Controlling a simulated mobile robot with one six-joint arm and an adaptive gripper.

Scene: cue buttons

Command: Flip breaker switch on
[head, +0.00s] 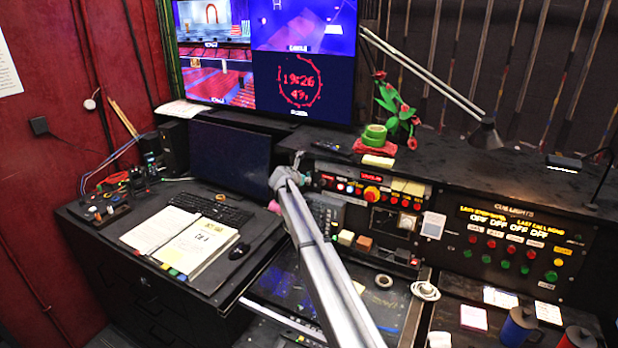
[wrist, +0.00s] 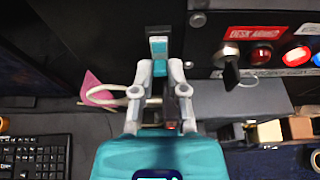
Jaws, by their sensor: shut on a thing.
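In the wrist view, my gripper (wrist: 160,72) has its two grey fingers closed in around a narrow upright piece, which looks like the breaker switch (wrist: 158,46). The piece is pale at the top with a teal part lower down, in front of a dark backing at the console's left end. The fingers hide part of it, and I cannot read its on or off position. In the head view, my gripper (head: 283,180) is at the left end of the control console, and my arm hides much of that spot.
A plant (head: 398,108) and desk lamp (head: 485,135) stand on the console top.

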